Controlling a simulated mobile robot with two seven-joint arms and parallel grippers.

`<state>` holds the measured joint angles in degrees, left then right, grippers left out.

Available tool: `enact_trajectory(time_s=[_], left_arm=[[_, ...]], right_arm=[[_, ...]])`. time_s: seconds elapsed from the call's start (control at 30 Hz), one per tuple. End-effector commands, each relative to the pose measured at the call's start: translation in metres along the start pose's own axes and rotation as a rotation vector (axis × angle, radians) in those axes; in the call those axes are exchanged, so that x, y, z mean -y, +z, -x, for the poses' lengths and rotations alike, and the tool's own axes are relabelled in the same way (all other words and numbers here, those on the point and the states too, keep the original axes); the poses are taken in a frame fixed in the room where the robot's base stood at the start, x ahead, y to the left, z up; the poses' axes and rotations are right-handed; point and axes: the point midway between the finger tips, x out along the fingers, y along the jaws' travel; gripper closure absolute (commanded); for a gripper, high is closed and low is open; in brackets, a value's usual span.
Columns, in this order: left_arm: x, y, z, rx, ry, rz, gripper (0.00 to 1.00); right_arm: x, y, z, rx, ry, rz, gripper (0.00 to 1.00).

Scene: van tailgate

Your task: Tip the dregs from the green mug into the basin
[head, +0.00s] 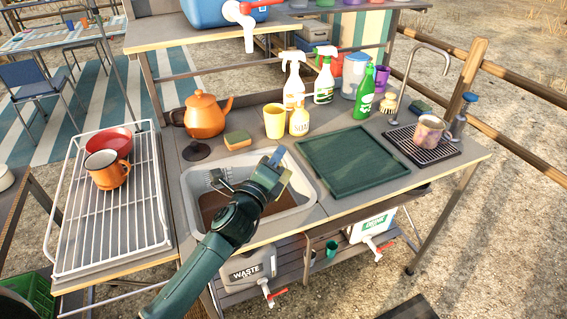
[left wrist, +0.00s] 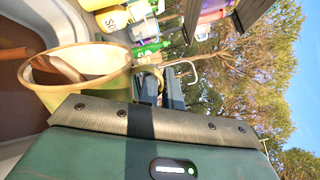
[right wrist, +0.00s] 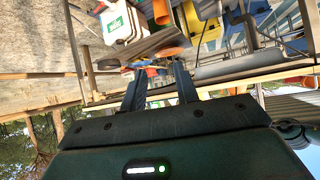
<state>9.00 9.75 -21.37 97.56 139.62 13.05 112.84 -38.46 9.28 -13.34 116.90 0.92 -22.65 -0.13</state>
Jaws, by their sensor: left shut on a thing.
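My left gripper (head: 278,166) is over the basin (head: 303,187), whose bottom holds brown liquid. In the left wrist view the gripper (left wrist: 156,85) is shut on a mug (left wrist: 70,95) beside its fingers. The mug looks pale yellow-green, with brown inside; its opening faces the camera. In the head view the gripper mostly hides the mug, and I cannot tell whether liquid is flowing out. My right gripper (right wrist: 160,88) is open and empty, with a gap between its fingers; it is outside the head view.
A sponge (head: 237,139), orange kettle (head: 205,115), yellow cup (head: 275,121) and soap bottle (head: 299,122) stand behind the basin. A green tray (head: 352,160) lies to its right; a patterned mug (head: 430,132) stands farther right. A wire rack (head: 110,215) with an orange mug (head: 107,169) is at left.

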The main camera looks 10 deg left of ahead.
Motion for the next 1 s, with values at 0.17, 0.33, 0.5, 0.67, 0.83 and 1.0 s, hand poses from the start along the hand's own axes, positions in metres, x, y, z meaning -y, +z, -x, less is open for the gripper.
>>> enact_trajectory(time_s=[0.17, 0.33, 0.5, 0.67, 0.83, 1.0], left_arm=[[0.003, 0.014, -0.001, 0.010, -0.001, 0.106, 1.00], [0.003, 0.026, -0.001, 0.017, 0.003, 0.209, 1.00], [0.001, 0.038, -0.001, 0.025, 0.004, 0.313, 1.00], [-0.001, 0.049, -0.001, 0.032, 0.005, 0.407, 1.00], [-0.005, 0.051, 0.000, 0.034, 0.004, 0.448, 1.00], [-0.005, 0.051, 0.000, 0.034, 0.004, 0.446, 1.00]], right_arm=[[0.000, 0.001, 0.001, 0.006, 0.001, 0.000, 0.70], [-0.002, -0.003, 0.005, 0.015, 0.008, -0.004, 0.70], [-0.006, -0.003, 0.006, 0.031, 0.022, -0.015, 0.70], [-0.006, -0.007, 0.008, 0.038, 0.028, -0.021, 0.70], [-0.008, -0.003, 0.005, 0.046, 0.031, -0.019, 0.70], [-0.008, -0.003, 0.005, 0.047, 0.031, -0.018, 0.70]])
